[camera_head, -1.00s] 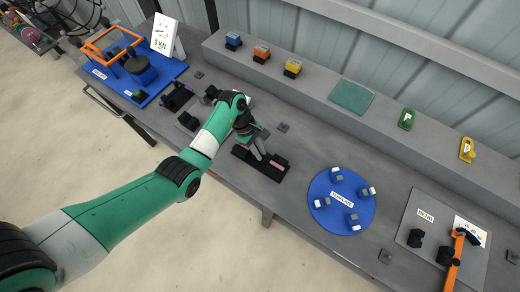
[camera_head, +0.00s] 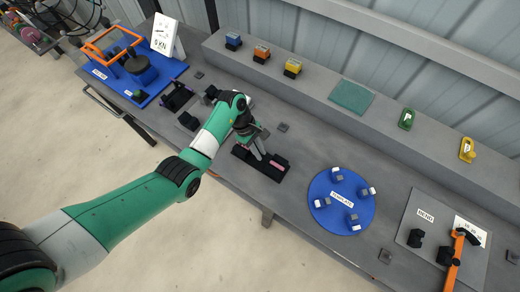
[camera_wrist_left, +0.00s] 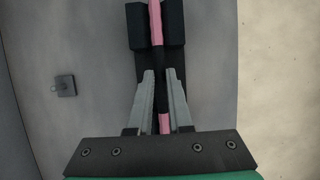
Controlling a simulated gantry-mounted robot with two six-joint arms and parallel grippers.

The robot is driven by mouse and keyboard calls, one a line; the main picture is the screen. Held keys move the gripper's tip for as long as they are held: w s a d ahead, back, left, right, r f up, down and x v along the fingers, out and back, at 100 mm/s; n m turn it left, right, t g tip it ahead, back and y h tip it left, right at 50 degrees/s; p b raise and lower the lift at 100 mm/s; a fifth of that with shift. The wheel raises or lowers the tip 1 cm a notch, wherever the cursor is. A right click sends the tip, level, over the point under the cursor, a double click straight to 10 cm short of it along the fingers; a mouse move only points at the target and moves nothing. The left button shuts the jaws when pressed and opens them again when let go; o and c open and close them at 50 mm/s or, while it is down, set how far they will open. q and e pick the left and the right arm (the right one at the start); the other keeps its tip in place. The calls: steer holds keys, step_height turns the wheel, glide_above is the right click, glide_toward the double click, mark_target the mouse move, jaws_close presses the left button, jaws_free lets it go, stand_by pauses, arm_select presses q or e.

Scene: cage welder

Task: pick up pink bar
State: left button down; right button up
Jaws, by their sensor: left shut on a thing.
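The pink bar (camera_wrist_left: 164,121) lies in a black holder (camera_wrist_left: 180,35) on the grey bench and runs lengthwise through the left wrist view, with a dark stretch along its middle. In the head view a bit of the pink bar (camera_head: 276,167) shows in the black holder (camera_head: 267,173). My left gripper (camera_wrist_left: 160,76) has its two grey fingers on either side of the bar, shut on it. In the head view my left gripper (camera_head: 258,152) points down at the holder. My right gripper is not in view.
A blue round template plate (camera_head: 330,222) with several small blocks lies to the right. A grey bend plate (camera_head: 415,245) with an orange lever is farther right. A blue press station (camera_head: 165,78) stands at the back left. A raised shelf (camera_head: 335,122) runs along the back.

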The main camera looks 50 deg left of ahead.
arm_select(q)
steer(key=shift+r, duration=0.55)
step_height(320, 180, up, 3)
steer(key=shift+f+p, duration=0.1)
steer(key=shift+p, duration=0.75)
steer(key=s+d+r+p, duration=0.2)
steer(key=s+r+p, duration=0.7)
steer(key=s+p, duration=0.3)
steer(key=shift+s+d, duration=0.3)
steer(key=shift+s, duration=0.6)
steer(key=c, duration=1.5)
jaws_free()
steer(key=shift+r, duration=0.1)
jaws_close()
